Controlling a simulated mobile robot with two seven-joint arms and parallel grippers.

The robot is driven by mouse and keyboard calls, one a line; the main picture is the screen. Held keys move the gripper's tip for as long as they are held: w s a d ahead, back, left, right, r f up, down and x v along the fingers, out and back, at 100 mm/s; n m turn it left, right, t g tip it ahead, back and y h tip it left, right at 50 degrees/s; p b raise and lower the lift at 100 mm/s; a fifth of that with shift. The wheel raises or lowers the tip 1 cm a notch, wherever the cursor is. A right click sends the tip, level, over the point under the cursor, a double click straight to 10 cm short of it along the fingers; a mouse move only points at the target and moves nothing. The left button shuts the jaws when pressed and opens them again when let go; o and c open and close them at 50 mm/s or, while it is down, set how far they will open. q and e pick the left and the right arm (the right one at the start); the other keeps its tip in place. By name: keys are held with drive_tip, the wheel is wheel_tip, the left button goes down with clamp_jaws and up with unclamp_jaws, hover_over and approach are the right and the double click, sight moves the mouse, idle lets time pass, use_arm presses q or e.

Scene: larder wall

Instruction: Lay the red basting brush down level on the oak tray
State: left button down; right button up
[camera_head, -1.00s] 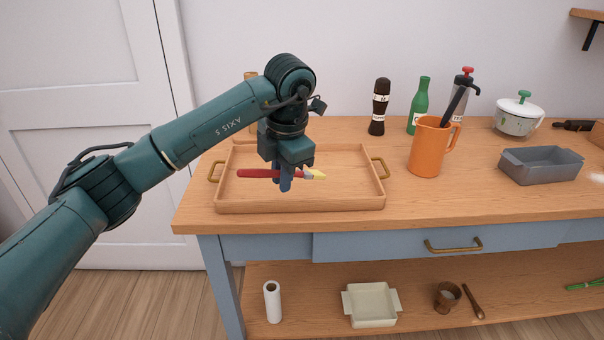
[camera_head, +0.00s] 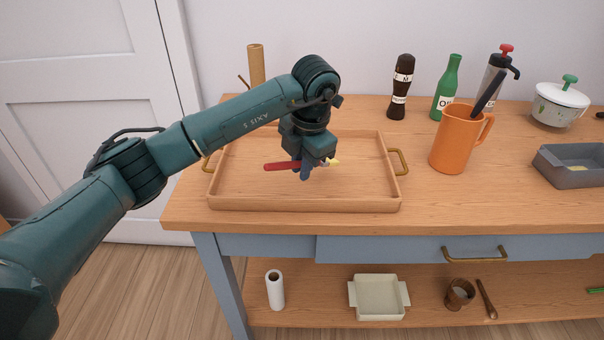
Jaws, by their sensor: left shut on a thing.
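The red basting brush (camera_head: 279,166) is held across the fingers of my left gripper (camera_head: 305,172), which is shut on it. Its red handle points left and its pale yellow bristle end (camera_head: 333,161) points right. The brush looks close to level, over the middle of the oak tray (camera_head: 300,204). The tray has low walls and a brass handle at each end. I cannot tell whether the brush touches the tray floor. Part of the brush is hidden by the fingers. My right gripper does not show.
An orange jug (camera_head: 455,140) with a dark utensil stands right of the tray. Behind are a dark mill (camera_head: 401,88), a green bottle (camera_head: 446,88) and a pump bottle (camera_head: 491,75). A grey pan (camera_head: 575,166) and a white pot (camera_head: 559,106) stand further right. The tray floor looks otherwise empty.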

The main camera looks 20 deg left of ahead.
use_arm(q)
wheel_tip(320, 180, down, 3)
drive_tip(key=shift+r, duration=0.2)
drive_tip(key=shift+f, duration=0.2)
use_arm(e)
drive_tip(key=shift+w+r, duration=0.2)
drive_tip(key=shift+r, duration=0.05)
use_arm(q)
drive_tip(key=shift+f, duration=0.1)
drive_tip(key=c, duration=1.4)
unclamp_jaws()
drive_tip(key=shift+c, duration=0.2)
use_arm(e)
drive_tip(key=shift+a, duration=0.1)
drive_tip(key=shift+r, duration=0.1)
